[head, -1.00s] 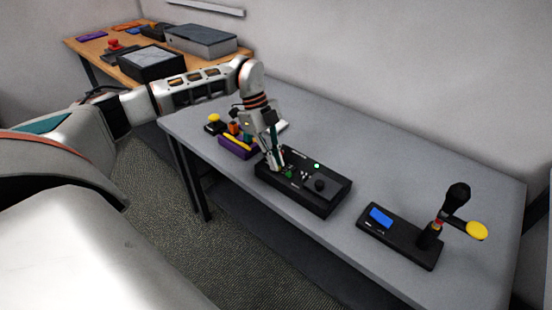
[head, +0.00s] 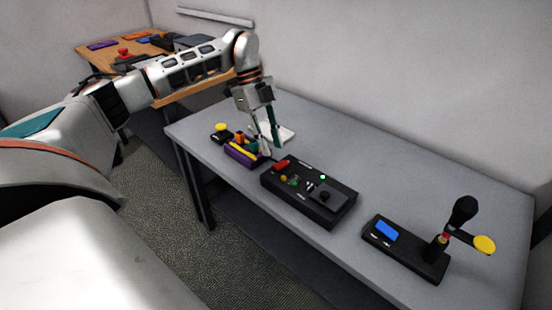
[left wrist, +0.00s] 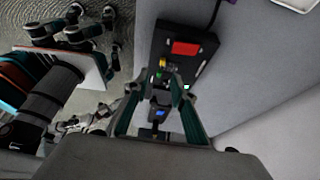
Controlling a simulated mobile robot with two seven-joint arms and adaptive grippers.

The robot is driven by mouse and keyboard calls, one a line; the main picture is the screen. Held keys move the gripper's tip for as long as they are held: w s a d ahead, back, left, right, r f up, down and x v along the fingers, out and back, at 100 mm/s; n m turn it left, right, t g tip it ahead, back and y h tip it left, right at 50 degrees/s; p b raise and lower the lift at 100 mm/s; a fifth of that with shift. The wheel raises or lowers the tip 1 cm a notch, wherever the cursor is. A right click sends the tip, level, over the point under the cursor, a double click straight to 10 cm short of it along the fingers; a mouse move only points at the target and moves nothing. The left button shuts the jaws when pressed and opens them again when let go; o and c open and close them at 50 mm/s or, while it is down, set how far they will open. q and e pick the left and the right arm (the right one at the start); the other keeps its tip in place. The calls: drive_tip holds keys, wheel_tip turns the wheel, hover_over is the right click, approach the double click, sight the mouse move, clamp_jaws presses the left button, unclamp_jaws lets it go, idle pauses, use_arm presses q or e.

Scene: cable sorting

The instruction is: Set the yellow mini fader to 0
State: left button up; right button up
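A black control box (head: 308,205) sits on the grey table. It carries a red block (head: 282,165), small green and yellow parts, and a dark joystick on a square plate. In the left wrist view a small yellow cap (left wrist: 163,62) shows beside the red block (left wrist: 186,48), with a green cap (left wrist: 158,75) close by; I take the yellow one for the mini fader. Its exact setting is too small to read. My left gripper (head: 268,148) is over the box's far left end, apart from the caps. Its fingers (left wrist: 157,88) are spread and empty. My right gripper is not seen.
A purple box (head: 240,158) with a yellow strip lies just left of the control box, near a yellow button (head: 221,127).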

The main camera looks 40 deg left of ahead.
use_arm(q)
drive_tip(key=shift+v, duration=1.35)
